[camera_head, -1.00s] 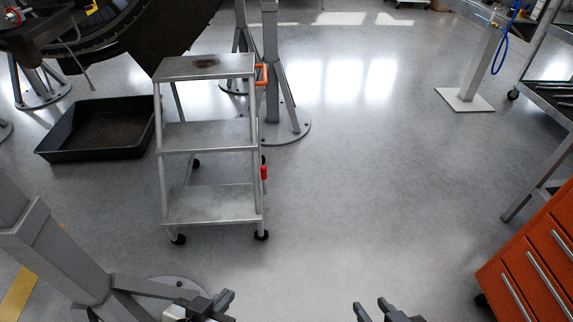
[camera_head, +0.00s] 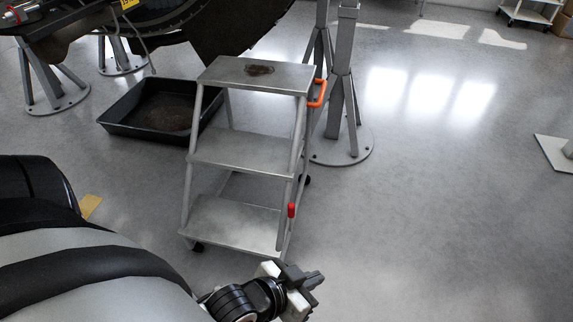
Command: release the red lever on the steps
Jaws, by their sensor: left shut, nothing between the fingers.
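The metal steps (camera_head: 235,148) stand upright on the floor in the middle of the view, with three treads and dark castors. The red lever (camera_head: 292,210) is on the right-hand side of the frame, low down near the bottom tread. An orange handle (camera_head: 318,94) sticks out at the upper right of the steps. My left gripper (camera_head: 315,281) is in front of the steps, below and a little right of the lever, apart from it. Its fingers are together and hold nothing. My right gripper is out of view.
A black drip tray (camera_head: 118,127) lies on the floor left of the steps. A grey stand (camera_head: 340,150) with a round base is close behind them on the right. A dark engine part (camera_head: 240,30) hangs above at the back.

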